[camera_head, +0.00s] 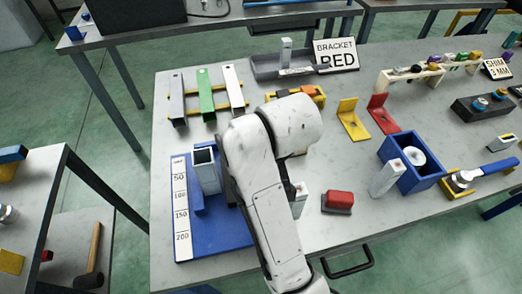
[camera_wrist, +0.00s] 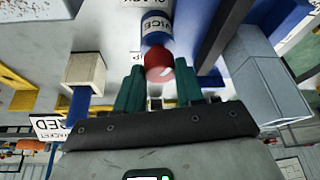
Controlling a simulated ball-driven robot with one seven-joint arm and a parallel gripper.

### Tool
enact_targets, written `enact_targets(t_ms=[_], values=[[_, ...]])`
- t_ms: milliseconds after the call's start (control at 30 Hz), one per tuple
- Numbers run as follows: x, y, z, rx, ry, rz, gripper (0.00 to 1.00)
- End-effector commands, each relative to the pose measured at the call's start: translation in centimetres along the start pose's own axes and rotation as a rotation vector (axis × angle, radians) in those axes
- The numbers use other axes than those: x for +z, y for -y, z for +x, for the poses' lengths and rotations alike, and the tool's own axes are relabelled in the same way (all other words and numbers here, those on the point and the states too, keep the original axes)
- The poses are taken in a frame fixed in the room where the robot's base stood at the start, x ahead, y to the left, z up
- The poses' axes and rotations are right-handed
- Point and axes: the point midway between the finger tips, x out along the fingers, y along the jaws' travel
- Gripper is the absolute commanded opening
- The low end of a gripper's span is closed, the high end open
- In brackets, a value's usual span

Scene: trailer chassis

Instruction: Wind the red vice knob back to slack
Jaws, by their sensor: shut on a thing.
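The red vice knob (camera_wrist: 158,64) shows in the wrist view as a round red end. It sits on a blue cylinder (camera_wrist: 156,27) labelled "VICE". My gripper (camera_wrist: 158,76) has its two dark green fingers on either side of the knob and is shut on it. In the head view my white arm covers the knob and the gripper. The blue base plate (camera_head: 222,235) with a scale strip marked 50 to 200 lies on the table left of my arm. A grey-white hollow block (camera_head: 206,172) stands on it.
A red block (camera_head: 338,200) and a blue box (camera_head: 411,177) with a white round part stand right of my arm. A yellow rack (camera_head: 205,102) with long bars, a "BRACKET RED" sign (camera_head: 336,54) and yellow and red brackets lie farther back.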

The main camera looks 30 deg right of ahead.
Motion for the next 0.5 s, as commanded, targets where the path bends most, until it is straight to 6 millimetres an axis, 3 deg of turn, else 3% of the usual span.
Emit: enact_targets(t_ms=[500], values=[[-0.15, -0.34, -0.40, -0.162, 0.003, -0.386, 0.07]])
